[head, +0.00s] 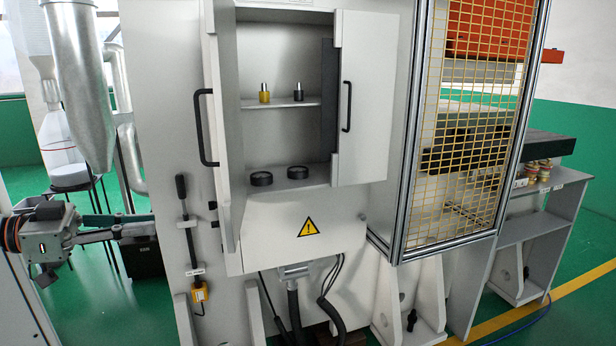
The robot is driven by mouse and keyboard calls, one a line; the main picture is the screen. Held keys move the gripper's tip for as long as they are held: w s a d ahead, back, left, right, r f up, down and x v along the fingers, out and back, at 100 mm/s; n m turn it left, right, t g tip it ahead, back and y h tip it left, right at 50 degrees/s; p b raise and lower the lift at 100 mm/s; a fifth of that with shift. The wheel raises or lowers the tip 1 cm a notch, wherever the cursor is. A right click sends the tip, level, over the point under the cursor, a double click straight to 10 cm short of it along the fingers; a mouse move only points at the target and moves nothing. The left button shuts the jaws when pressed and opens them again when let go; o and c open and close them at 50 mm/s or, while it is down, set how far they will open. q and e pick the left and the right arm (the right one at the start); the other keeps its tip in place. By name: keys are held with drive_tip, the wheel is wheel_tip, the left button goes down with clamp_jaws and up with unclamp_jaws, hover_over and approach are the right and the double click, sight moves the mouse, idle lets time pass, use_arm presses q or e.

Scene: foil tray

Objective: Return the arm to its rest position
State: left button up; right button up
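At the left edge of the head view is a grey and black mechanism with orange rings, which I take to be my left gripper (88,236). It reaches in from the left, well to the left of the open cabinet. Its fingertips do not show clearly, so I cannot tell whether it is open or shut. I see nothing held in it. My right gripper and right arm are not in view. No foil tray shows.
An open wall cabinet (284,215) holds small yellow and black cylinders above and two black rings below. Its doors (365,100) swing outward. A yellow mesh guard (470,150) stands to the right, beside a grey bench (545,210).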

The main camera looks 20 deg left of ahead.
use_arm(q)
drive_tip(key=w+d+f, duration=0.1)
drive_tip(key=d+f, duration=0.6)
drive_tip(key=f, duration=0.4)
drive_tip(key=d+f+t+y, duration=0.1)
drive_tip(key=d+f, duration=0.6)
drive_tip(key=f, duration=0.3)
drive_tip(key=w+d+f, duration=0.1)
drive_tip(key=d+f, duration=0.7)
drive_tip(key=f, duration=0.3)
drive_tip(key=s+d+f+n+y, duration=0.1)
drive_tip(key=s+f+n+y, duration=0.2)
drive_tip(key=s+f, duration=0.3)
drive_tip(key=s+d+f+n+g+y, duration=0.1)
drive_tip(key=s+f+y, duration=0.4)
drive_tip(key=f, duration=0.8)
drive_tip(key=shift+s+f+n, duration=0.25)
drive_tip(key=shift+s+n, duration=0.65)
drive_tip(key=shift+s, duration=0.15)
